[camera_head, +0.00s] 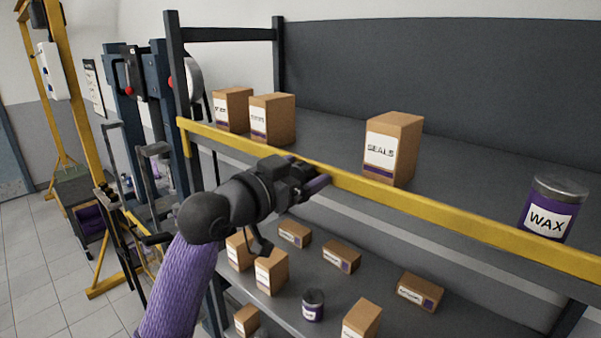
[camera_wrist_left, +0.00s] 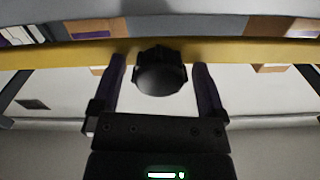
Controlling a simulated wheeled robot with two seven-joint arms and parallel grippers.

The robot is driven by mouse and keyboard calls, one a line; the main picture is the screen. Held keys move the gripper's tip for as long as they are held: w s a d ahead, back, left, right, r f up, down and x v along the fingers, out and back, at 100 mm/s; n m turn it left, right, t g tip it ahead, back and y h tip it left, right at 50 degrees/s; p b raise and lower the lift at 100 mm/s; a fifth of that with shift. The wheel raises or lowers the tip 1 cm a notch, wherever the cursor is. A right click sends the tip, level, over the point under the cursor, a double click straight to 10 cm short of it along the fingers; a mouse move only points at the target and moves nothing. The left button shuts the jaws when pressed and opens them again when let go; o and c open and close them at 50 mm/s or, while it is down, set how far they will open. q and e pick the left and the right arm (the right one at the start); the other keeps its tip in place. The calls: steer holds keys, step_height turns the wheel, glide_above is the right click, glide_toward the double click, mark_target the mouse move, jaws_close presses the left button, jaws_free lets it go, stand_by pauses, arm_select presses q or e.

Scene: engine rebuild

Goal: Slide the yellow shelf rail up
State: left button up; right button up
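The yellow shelf rail (camera_head: 440,215) runs along the front edge of the upper shelf in the head view. It crosses the top of the left wrist view (camera_wrist_left: 250,50) as a yellow band. My left gripper (camera_head: 312,180) is at the rail's front, left of the middle. In the left wrist view, my left gripper's purple fingers (camera_wrist_left: 161,88) stand apart, one on each side of a dark round knob (camera_wrist_left: 160,75) at the rail. Gaps show between the knob and both fingers. The knob is hidden by the gripper in the head view. My right gripper is in neither view.
The upper shelf holds a SEALS box (camera_head: 393,148), two boxes at left (camera_head: 272,118) and a WAX can (camera_head: 552,210) close behind the rail. The lower shelf holds several small boxes and a dark jar (camera_head: 313,305). Blue equipment (camera_head: 157,80) stands at left.

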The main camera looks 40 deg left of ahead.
arm_select(q)
steer(key=shift+s+f, duration=0.1)
steer(key=s+b, duration=0.4)
steer(key=s, duration=0.5)
steer(key=shift+s+a, duration=0.35)
steer(key=shift+a, duration=0.05)
